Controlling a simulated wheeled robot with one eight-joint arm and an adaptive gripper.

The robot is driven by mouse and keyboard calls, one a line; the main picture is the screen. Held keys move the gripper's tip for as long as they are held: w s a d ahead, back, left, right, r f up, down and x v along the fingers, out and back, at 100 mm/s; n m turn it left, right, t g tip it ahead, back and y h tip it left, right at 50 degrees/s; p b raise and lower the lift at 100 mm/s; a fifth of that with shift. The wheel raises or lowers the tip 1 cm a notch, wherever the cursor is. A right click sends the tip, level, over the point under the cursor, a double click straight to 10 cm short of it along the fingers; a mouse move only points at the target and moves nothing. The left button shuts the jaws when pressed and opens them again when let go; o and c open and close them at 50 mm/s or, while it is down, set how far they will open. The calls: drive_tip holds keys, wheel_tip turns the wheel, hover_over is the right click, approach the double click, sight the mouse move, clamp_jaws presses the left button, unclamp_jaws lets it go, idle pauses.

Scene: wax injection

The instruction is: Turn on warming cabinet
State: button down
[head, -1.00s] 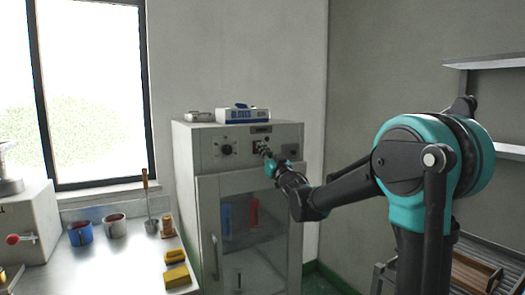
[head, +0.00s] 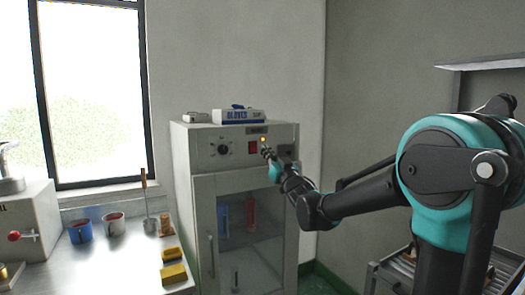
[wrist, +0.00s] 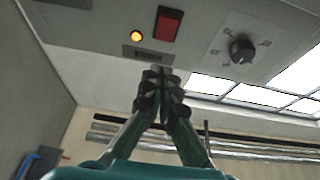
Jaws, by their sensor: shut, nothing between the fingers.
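The warming cabinet (head: 180,190) is a grey upright unit with a glass door. Its upper panel holds a black dial (head: 223,149), a red rocker switch (head: 253,147) and a small orange light (head: 263,140) that is lit. In the wrist view the red switch (wrist: 168,24), lit orange light (wrist: 136,36) and dial (wrist: 242,51) also show. My gripper (head: 266,153) is shut and empty in front of the panel, just right of and below the switch. In the wrist view its closed fingertips (wrist: 160,72) point at the panel below the switch; I cannot tell whether they touch it.
A blue and white glove box (head: 238,116) lies on the cabinet top. A metal bench at left holds a blue mug (head: 80,232), a grey mug (head: 115,225) and yellow blocks (head: 174,273). A shelf rack stands at right.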

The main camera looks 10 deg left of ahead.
drive_tip(key=s+d, duration=0.3)
drive_tip(key=s, duration=0.2)
drive_tip(key=shift+d+f, duration=0.15)
drive_tip(key=shift+d, duration=0.1)
drive_tip(key=shift+s, duration=0.1)
